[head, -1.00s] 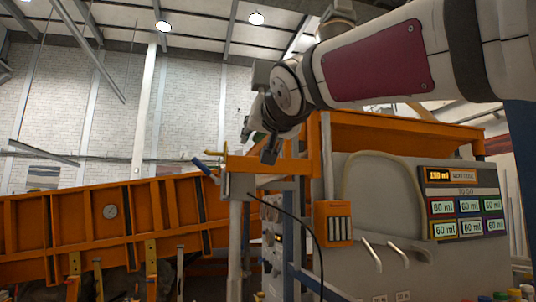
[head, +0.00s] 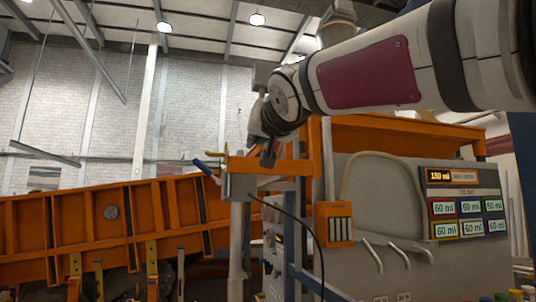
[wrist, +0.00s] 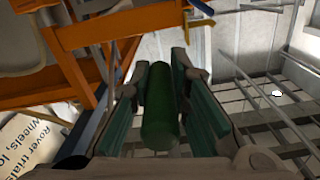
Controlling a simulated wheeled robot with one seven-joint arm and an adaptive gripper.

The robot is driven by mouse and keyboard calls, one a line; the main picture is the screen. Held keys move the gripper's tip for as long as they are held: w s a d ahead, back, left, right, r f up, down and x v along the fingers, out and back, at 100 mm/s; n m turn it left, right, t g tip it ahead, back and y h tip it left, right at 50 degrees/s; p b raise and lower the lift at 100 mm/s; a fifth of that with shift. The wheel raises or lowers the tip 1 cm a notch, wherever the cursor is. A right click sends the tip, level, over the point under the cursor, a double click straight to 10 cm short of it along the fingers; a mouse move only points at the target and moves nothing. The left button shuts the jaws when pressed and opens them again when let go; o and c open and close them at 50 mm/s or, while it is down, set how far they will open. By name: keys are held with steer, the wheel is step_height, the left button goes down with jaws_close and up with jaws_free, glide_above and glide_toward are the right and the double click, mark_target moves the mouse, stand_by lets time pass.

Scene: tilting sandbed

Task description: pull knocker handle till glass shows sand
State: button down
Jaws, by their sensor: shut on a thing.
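In the wrist view, my gripper (wrist: 155,110) is shut around a dark green cylinder (wrist: 160,105), with a teal finger on each side. I cannot tell whether this cylinder is the knocker handle's grip or the glass. In the head view, my gripper (head: 262,145) is at the top of an orange bracket, and what it holds is hidden. A blue lever (head: 205,168) sticks out at the bracket's left end. I cannot make out sand in any glass.
The orange bracket (head: 290,168) stands on a grey post (head: 236,235). The orange sandbed wall (head: 110,235) is at the left. A grey cabinet (head: 385,200) with a 60 ml display board (head: 462,205) is at the right. A dark cable hangs from the bracket.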

steer(key=shift+w+f+b, duration=0.1)
steer(key=shift+f+b, duration=2.45)
steer(key=shift+b, duration=0.15)
steer(key=shift+f, duration=0.1)
steer(key=c, duration=1.5)
jaws_free()
steer(key=shift+r, duration=0.2)
steer(key=v, duration=1.2)
